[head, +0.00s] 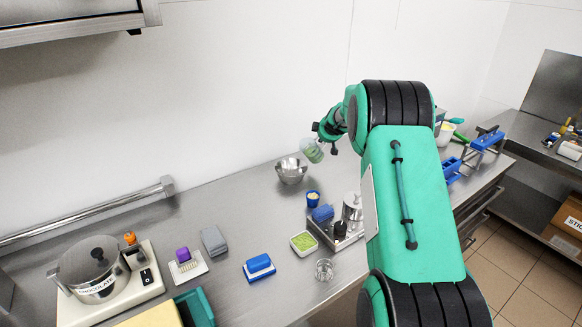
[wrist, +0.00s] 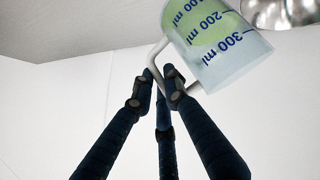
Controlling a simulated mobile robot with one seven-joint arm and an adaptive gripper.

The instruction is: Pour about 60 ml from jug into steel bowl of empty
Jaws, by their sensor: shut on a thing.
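The jug (head: 312,151) is clear, with blue ml marks and a pale green content; it also shows in the wrist view (wrist: 230,55), where the marks 200 and 300 ml can be read. My gripper (head: 327,132) is shut on the jug's white handle; its dark fingers show in the wrist view (wrist: 163,85). The jug is held tilted in the air, just above and to the right of the steel bowl (head: 291,171). The bowl stands on the steel counter near the back wall, and its rim edge shows in the wrist view (wrist: 282,10). No stream is visible.
In front of the bowl are a small blue cup (head: 313,198), a tray with metal pots (head: 336,231), a green-filled container (head: 304,243) and a glass (head: 324,269). A chocolate pot (head: 92,270) stands far left. The counter left of the bowl (head: 235,205) is clear.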

